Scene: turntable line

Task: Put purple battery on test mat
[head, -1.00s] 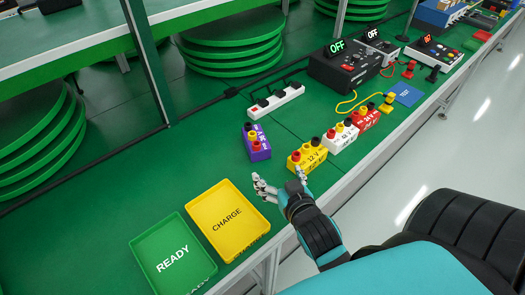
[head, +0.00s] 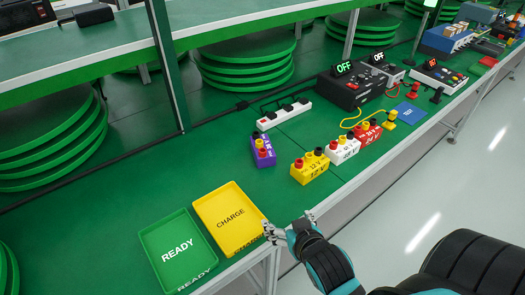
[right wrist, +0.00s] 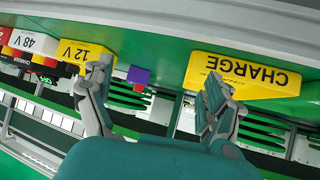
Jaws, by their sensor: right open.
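My right gripper (head: 289,224) is open and empty at the table's front edge, right of the CHARGE tray and well short of the purple battery. My left gripper is not in view.
The yellow CHARGE tray (head: 246,246) and green READY tray (head: 150,238) lie at the left. Yellow 12 V (head: 314,171), white 48 V (head: 345,151) and red (head: 367,137) batteries line the front edge between my gripper and the mat. A power strip (head: 284,115) lies behind.

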